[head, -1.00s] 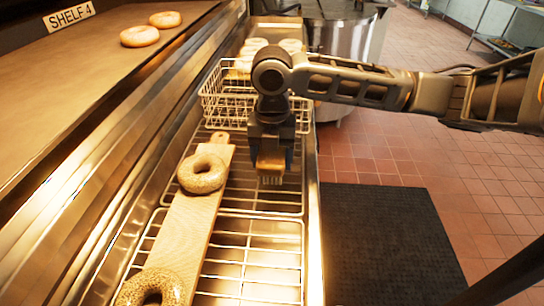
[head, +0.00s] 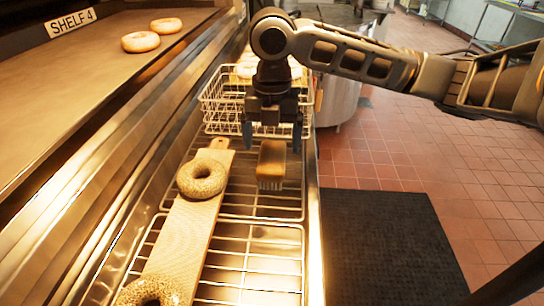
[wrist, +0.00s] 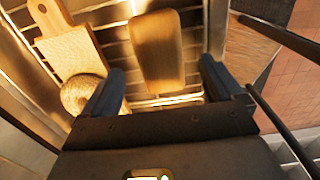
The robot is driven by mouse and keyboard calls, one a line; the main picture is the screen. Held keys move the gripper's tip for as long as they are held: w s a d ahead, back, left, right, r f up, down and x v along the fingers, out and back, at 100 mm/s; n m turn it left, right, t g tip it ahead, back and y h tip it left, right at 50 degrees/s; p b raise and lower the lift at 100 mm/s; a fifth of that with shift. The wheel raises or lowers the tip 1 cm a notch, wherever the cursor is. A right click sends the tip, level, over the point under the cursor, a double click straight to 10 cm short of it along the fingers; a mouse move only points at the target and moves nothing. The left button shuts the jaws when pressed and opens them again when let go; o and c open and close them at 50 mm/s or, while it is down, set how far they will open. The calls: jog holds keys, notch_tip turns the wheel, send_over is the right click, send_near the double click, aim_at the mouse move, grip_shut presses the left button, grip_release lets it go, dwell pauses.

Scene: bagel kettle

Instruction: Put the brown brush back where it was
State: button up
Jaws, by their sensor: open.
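The brown brush (head: 271,160) rests on the wire rack, bristles down, to the right of the wooden board. In the wrist view the brush (wrist: 158,50) shows as a brown block beyond and between the fingers. My gripper (head: 272,140) is open and empty, above and just behind the brush in the head view. Its two dark fingers are spread wide, and they also show in the wrist view (wrist: 163,82). The fingers do not appear to touch the brush.
A wooden board (head: 186,232) with two seeded bagels (head: 202,178) lies left of the brush. A white wire basket (head: 222,105) with pale bagels stands behind. Wire rack (head: 248,240) in front is bare. Shelf 4 (head: 70,85) holds two bagels at upper left.

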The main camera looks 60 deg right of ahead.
aim_at(272, 154)
jog(key=shift+r, duration=2.65)
jog(key=shift+c, duration=0.3)
